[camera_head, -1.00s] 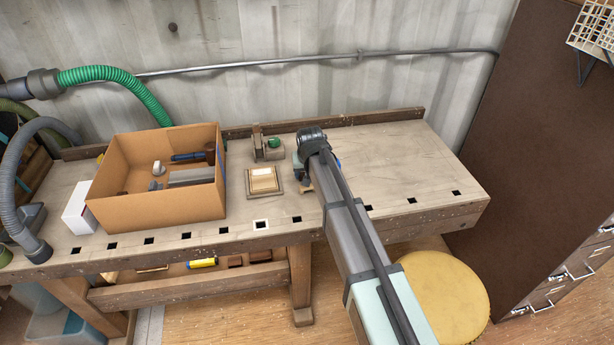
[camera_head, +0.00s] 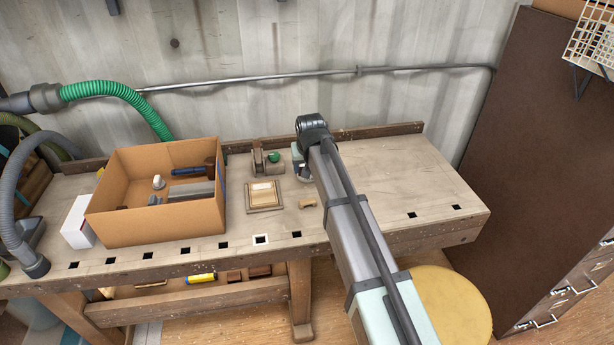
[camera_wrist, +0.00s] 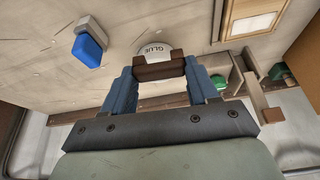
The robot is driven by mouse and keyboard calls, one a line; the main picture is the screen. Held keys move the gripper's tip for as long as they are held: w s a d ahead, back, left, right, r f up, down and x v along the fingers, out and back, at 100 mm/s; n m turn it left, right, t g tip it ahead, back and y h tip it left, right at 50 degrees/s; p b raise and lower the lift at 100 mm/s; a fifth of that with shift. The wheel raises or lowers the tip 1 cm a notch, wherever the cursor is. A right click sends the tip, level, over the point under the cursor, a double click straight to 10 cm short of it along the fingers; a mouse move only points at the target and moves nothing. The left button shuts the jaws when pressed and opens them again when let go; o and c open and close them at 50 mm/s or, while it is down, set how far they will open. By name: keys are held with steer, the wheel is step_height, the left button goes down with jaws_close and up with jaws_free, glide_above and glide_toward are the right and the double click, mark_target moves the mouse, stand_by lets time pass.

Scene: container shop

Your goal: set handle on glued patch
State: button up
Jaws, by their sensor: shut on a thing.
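My gripper (camera_wrist: 160,70) has its two blue fingers shut on a dark brown, bar-shaped wooden handle (camera_wrist: 160,69) in the wrist view. In the head view my arm hides the held piece. The square wooden board (camera_head: 265,207) lies on the bench, left of my gripper and nearer the front. A pale patch (camera_head: 263,188) shows on it; the board's corner also shows in the wrist view (camera_wrist: 228,24). Beyond the held handle is a round white glue container (camera_wrist: 153,48) marked GLUE, partly covered. I cannot tell whether the patch is wet.
A cardboard box (camera_head: 160,222) with tools stands at left. A wooden device with a green part (camera_head: 273,157) stands behind the board. A blue-capped item (camera_wrist: 89,47) lies on the bench. The bench's right side is clear.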

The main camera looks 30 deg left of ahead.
steer(key=shift+s+a+r, duration=0.1)
steer(key=shift+a+r, duration=0.05)
steer(key=shift+r, duration=0.3)
steer(key=s+a+n, duration=0.2)
steer(key=s+a, duration=0.5)
steer(key=a, duration=0.2)
glide_above(262, 184)
steer(key=s, duration=0.1)
steer(key=shift+s+d+m, duration=0.15)
steer(key=shift+d+m, duration=0.35)
steer(key=shift+d, duration=0.05)
steer(key=shift+f, duration=0.1)
steer(key=shift+f, duration=3.25)
steer(key=shift+f, duration=0.55)
steer(key=o, duration=1.1)
